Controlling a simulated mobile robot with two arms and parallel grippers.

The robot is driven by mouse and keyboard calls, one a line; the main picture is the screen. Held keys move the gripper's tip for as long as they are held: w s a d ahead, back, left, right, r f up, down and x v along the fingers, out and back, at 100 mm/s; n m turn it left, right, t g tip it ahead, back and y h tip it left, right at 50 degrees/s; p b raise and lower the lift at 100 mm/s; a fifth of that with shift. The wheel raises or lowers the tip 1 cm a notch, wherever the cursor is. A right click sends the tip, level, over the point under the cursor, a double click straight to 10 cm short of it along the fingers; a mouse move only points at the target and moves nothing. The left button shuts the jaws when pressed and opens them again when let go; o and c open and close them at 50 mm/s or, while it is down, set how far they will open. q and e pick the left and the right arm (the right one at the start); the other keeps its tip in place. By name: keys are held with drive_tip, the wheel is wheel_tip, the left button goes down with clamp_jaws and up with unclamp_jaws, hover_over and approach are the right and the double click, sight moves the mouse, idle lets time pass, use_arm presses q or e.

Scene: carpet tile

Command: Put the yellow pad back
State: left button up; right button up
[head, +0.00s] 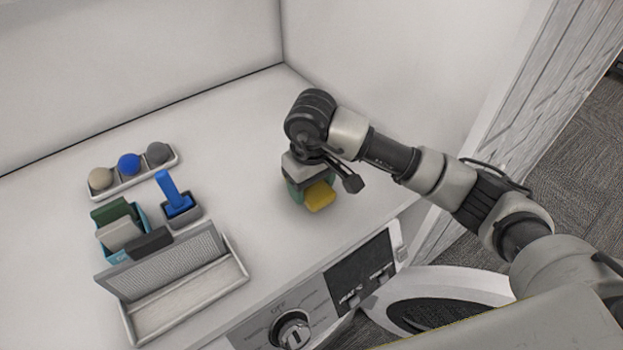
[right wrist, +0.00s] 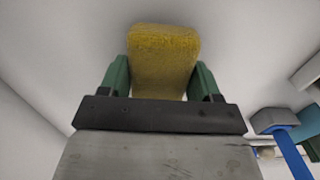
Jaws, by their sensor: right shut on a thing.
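The yellow pad (head: 320,196) is a small block with a rough, sponge-like face. My right gripper (head: 307,194) is shut on it, over the white top to the right of the other things. In the right wrist view, the yellow pad (right wrist: 164,60) sits between the two green fingers of the gripper (right wrist: 163,82). I cannot tell whether the pad touches the surface below. A teal holder (head: 140,238) at the left holds a green pad (head: 110,211), a light grey pad (head: 118,235) and a dark grey block (head: 150,243). My left gripper is not in view.
A white tray with three balls (head: 129,164) lies at the back left. A blue-handled tool (head: 168,188) stands in a grey cup (head: 182,213). A tray with an upright mesh panel (head: 175,310) is at the front. The white top (head: 230,130) is clear between these and my arm.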

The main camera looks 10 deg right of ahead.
drive_tip(key=shift+f, duration=0.4)
drive_tip(key=shift+f+b, duration=0.2)
drive_tip(key=shift+b, duration=0.15)
drive_tip(key=o, duration=0.9)
drive_tip(key=shift+r, duration=0.1)
